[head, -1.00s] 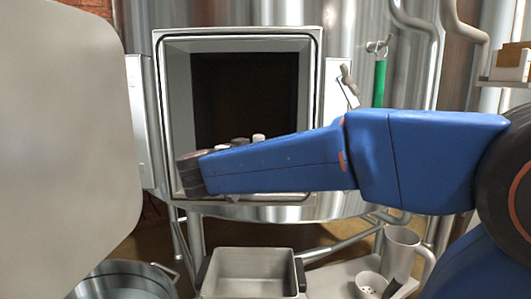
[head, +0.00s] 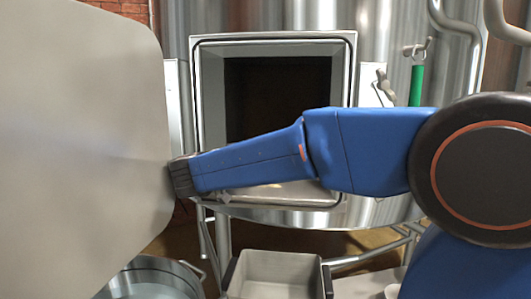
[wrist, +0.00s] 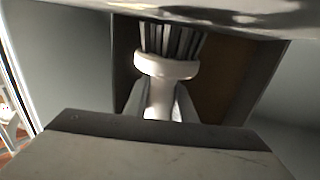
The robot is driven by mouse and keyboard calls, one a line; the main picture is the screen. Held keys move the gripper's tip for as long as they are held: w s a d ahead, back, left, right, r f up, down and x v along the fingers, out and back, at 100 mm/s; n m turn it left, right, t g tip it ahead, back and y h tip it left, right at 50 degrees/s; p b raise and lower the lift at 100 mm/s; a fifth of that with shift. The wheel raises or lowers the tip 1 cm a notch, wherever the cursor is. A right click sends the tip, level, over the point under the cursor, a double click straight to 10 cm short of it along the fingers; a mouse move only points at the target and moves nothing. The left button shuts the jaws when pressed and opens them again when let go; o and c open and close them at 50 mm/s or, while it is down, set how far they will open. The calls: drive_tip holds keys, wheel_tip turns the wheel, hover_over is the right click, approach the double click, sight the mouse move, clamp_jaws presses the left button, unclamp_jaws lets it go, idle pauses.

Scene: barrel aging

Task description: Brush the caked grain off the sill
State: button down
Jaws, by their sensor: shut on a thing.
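The brush (wrist: 165,68) has a pale collar and dark bristles. It shows in the wrist view with its bristles toward a light surface along the top edge, which seems to be the sill (wrist: 100,6). I cannot tell whether they touch. My gripper (wrist: 160,103) is shut on the brush's pale neck. Dark patches (wrist: 235,15) on that surface may be caked grain; I cannot tell for sure. In the head view the sill (head: 295,194) is the metal lower edge of the square opening. My blue arm crosses in front of it and hides the gripper and brush.
The square hatch (head: 350,75) opens into a dark tank. A grey bin (head: 280,262) stands below the opening, with a metal pail (head: 150,275) to its left. A green handle (head: 416,85) hangs at right. A large grey panel blocks the head view's left side.

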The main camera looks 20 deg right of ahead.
drive_tip(key=shift+f, duration=0.5)
drive_tip(key=shift+f, duration=0.2)
idle(0.3)
drive_tip(key=shift+d, duration=0.1)
drive_tip(key=shift+s+d, duration=0.4)
drive_tip(key=shift+d, duration=0.25)
drive_tip(key=shift+s+d, duration=0.4)
drive_tip(key=shift+d, duration=0.25)
drive_tip(key=shift+s+d, duration=0.45)
drive_tip(key=shift+d, duration=0.25)
drive_tip(key=shift+s+d, duration=0.4)
drive_tip(key=shift+d, duration=0.3)
drive_tip(key=shift+d, duration=0.1)
